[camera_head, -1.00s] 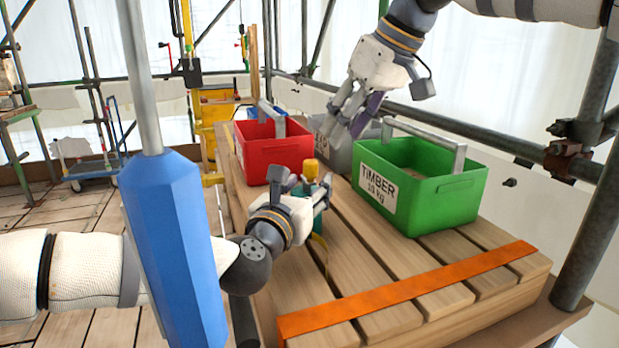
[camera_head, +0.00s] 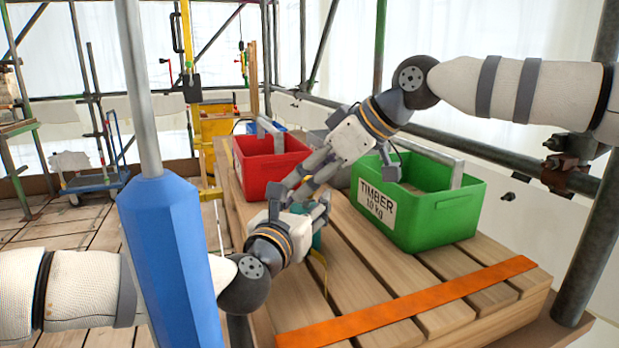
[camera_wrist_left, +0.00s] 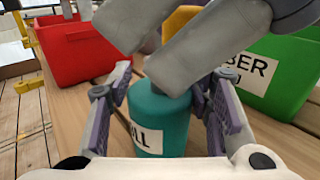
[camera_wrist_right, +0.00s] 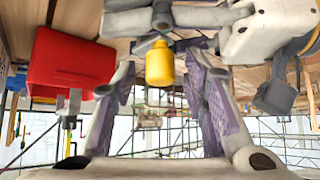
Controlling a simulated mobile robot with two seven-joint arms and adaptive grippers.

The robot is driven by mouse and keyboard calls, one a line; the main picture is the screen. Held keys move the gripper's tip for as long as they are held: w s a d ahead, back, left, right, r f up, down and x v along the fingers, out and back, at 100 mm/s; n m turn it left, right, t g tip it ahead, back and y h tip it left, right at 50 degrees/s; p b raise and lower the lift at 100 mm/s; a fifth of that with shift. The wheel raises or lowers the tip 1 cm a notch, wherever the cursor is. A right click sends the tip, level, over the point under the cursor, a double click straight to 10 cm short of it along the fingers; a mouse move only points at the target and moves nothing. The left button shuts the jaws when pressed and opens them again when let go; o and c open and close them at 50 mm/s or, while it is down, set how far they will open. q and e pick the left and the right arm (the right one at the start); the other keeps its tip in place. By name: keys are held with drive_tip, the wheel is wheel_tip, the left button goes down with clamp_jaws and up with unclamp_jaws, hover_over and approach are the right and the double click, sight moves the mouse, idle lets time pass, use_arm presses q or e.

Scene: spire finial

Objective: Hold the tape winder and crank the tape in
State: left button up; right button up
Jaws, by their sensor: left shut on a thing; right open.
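The tape winder has a teal body (camera_wrist_left: 168,105) with a white label, seen upright in the left wrist view. In the head view only a small part of its teal body (camera_head: 317,241) shows. My left gripper (camera_head: 305,212) is shut on the body, one finger on each side. The winder's yellow knob (camera_wrist_right: 159,64) is on top. It lies between the spread fingers of my right gripper (camera_wrist_right: 163,85), with gaps on both sides. A yellow tape (camera_head: 318,262) hangs near the winder.
A green crate (camera_head: 443,215) marked TIMBER stands right of the grippers on the slatted wooden platform (camera_head: 375,265). A red crate (camera_head: 262,163) stands behind them. An orange strip (camera_head: 410,303) crosses the platform's front. A blue-sleeved pole (camera_head: 170,260) stands before my left arm.

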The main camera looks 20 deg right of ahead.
clamp_jaws()
drive_tip(key=shift+a, duration=0.1)
drive_tip(key=m+h, duration=0.1)
drive_tip(key=m+t, duration=0.1)
drive_tip(key=shift+a+m+h, duration=0.35)
drive_tip(key=shift+m+h, duration=0.05)
drive_tip(key=m+h, duration=0.1)
drive_tip(key=m+t, duration=0.1)
drive_tip(key=m+h, duration=0.1)
drive_tip(key=shift+w+a+f+m+h, duration=0.1)
drive_tip(key=shift+w+a+m+h, duration=0.05)
drive_tip(key=shift+a+m+h, duration=0.15)
drive_tip(key=m+h, duration=0.1)
drive_tip(key=m, duration=0.1)
drive_tip(key=m+h, duration=0.2)
drive_tip(key=w+m+h, duration=0.1)
drive_tip(key=m+h, duration=0.1)
drive_tip(key=shift+w+a, duration=0.1)
drive_tip(key=shift+a, duration=0.15)
drive_tip(key=m+g+h, duration=0.1)
drive_tip(key=m, duration=0.2)
drive_tip(key=w+m+g+h, duration=0.1)
drive_tip(key=m+h, duration=0.1)
drive_tip(key=m, duration=0.1)
drive_tip(key=shift+m+g+h, duration=0.3)
drive_tip(key=shift+a, duration=0.1)
